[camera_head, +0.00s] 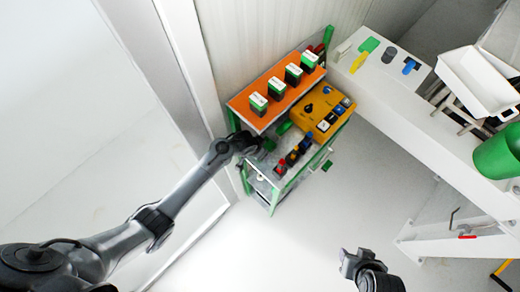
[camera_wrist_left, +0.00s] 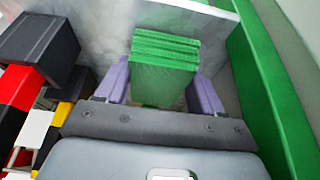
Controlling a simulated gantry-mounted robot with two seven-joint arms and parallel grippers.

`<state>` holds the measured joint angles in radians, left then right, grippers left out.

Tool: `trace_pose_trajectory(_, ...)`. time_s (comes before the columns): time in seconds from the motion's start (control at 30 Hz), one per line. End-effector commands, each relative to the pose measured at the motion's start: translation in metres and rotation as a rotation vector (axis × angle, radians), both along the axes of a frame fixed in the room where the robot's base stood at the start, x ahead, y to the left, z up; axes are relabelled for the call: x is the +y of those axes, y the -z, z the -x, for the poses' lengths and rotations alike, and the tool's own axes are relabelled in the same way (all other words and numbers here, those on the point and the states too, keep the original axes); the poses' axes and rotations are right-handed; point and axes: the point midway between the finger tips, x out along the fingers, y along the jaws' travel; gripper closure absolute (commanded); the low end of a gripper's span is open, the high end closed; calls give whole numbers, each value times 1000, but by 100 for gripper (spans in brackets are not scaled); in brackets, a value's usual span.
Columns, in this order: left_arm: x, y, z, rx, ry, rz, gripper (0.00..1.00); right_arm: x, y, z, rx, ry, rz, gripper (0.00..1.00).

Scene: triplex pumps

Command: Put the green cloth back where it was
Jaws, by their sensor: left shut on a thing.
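The green cloth (camera_wrist_left: 165,65) is a folded, layered block in the left wrist view. My left gripper (camera_wrist_left: 163,85) is shut on it, with a purple finger on each side. A grey metal surface shows behind the cloth; I cannot tell whether the cloth touches it. In the head view my left gripper (camera_head: 264,145) is at the left side of the cart's grey top (camera_head: 262,172), and the cloth is hard to make out there. My right gripper (camera_head: 357,262) is low in the head view, away from the cart; its jaw opening is unclear.
An orange shelf (camera_head: 243,103) with several green-black boxes and a yellow control box (camera_head: 322,108) are behind. A white bench (camera_head: 400,100) holds another green piece (camera_head: 369,44).

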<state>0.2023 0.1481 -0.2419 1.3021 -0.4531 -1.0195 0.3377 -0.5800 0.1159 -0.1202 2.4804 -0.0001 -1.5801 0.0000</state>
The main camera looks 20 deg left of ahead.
Motion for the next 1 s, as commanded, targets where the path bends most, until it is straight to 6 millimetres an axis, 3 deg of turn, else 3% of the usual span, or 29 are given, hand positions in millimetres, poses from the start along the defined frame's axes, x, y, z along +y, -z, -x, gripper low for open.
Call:
trace_pose_trajectory(0.37,0,4,0,0,0,0,66,-1,2,0,0,-4,6,57)
trace_pose_trajectory(0.4,0,4,0,0,0,-1,30,-2,1,0,0,-4,7,57)
trace_pose_trajectory(0.47,0,3,0,0,0,0,22,-2,1,0,0,-5,8,57)
trace_pose_trajectory(0.77,0,2,0,0,0,0,22,-2,1,0,0,-5,8,57)
trace_pose_trajectory(1.0,2,-17,6,-1,-1,3,22,-1,-5,0,0,-4,5,57)
